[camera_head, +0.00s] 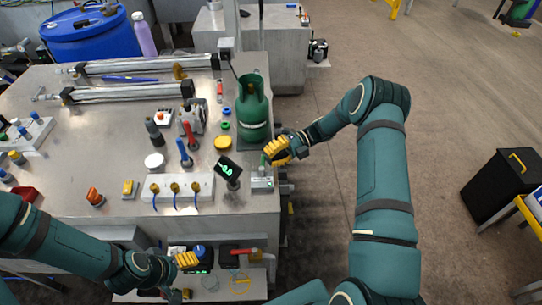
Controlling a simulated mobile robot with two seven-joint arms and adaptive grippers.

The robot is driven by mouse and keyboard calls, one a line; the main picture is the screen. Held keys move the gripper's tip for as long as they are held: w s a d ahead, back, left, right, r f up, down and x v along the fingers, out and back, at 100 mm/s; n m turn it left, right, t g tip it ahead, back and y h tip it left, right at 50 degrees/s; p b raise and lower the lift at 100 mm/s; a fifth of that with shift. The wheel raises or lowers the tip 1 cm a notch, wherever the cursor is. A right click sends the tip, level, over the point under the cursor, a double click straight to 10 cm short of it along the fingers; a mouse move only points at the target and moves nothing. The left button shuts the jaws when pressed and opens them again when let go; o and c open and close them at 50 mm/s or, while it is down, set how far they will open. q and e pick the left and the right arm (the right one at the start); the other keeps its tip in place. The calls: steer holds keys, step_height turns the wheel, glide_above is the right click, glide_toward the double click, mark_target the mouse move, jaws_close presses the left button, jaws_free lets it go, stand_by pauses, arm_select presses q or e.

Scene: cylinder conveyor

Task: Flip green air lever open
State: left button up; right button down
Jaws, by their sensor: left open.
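A small upright green piece (263,160), which looks like the green air lever, stands at the right edge of the metal table above a small white and green box (262,183). It is tiny, so its exact position is unclear. My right gripper (275,151) has its yellow fingers just right of this piece. Whether they touch it, or how far they are parted, I cannot tell. My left gripper (188,260) is open, low at the front of the table, over the lower shelf near a dark device with a blue knob (199,250).
A green gas cylinder (252,110) stands just behind my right gripper. A black display on a stand (229,171) is to its left. A white block with several brass fittings (176,189) lies on the metal table (110,110).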

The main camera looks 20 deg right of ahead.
stand_by(0.7)
steer(key=d+r, duration=0.1)
steer(key=d, duration=1.1)
steer(key=shift+w+r, duration=0.3)
steer(key=shift+w, duration=0.1)
steer(key=shift+s, duration=0.1)
